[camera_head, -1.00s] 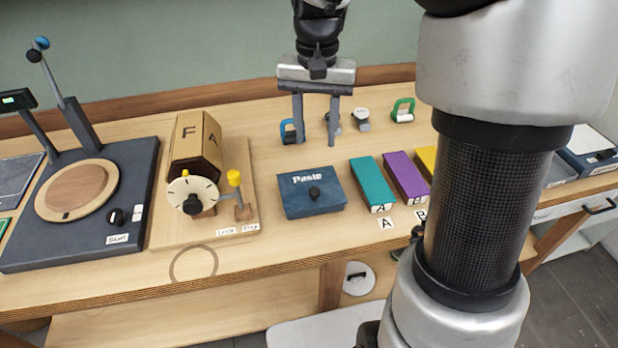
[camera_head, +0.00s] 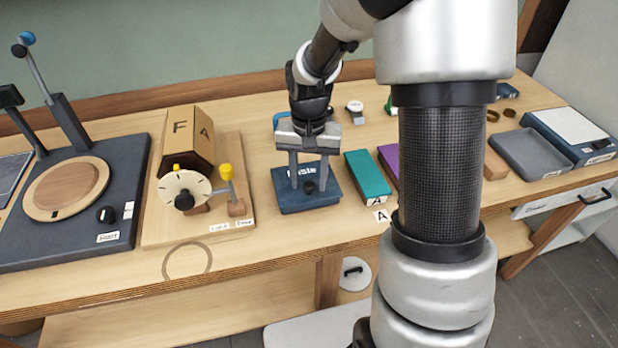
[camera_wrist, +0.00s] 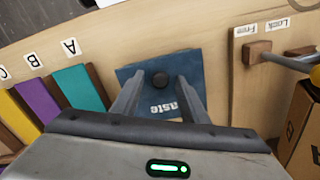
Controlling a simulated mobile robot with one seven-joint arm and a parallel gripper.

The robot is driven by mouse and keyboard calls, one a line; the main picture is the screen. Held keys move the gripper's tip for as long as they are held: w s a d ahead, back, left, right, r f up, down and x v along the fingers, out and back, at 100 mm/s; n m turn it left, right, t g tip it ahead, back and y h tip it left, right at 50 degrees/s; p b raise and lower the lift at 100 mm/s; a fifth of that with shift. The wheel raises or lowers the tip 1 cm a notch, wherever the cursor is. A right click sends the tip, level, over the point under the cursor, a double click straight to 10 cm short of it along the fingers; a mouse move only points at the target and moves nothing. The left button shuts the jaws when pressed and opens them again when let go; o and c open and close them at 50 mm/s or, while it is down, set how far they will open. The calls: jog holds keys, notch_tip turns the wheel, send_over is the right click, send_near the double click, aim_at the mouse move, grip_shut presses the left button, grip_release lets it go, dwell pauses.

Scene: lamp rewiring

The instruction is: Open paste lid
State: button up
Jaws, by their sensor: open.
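The paste box (camera_head: 300,204) is a flat dark blue box on the table with a lid reading "Paste" and a round black knob (camera_head: 309,187). The lid lies shut on the box. My gripper (camera_head: 304,186) is over the box with its jaws open and its fingers pointing down. In the wrist view the box (camera_wrist: 140,75) lies beyond the gripper, and the knob (camera_wrist: 160,79) shows between and a little ahead of the two fingertips. The fingers hide part of the lettering. I cannot tell how high the fingertips are above the lid.
A teal block (camera_head: 367,176) stands close to the right of the box. A wooden board with a dial (camera_head: 185,195) and yellow-topped lever (camera_head: 230,182) stands to the left. The table in front of the box is clear. My arm hides part of the right side.

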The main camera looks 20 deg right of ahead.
grip_shut()
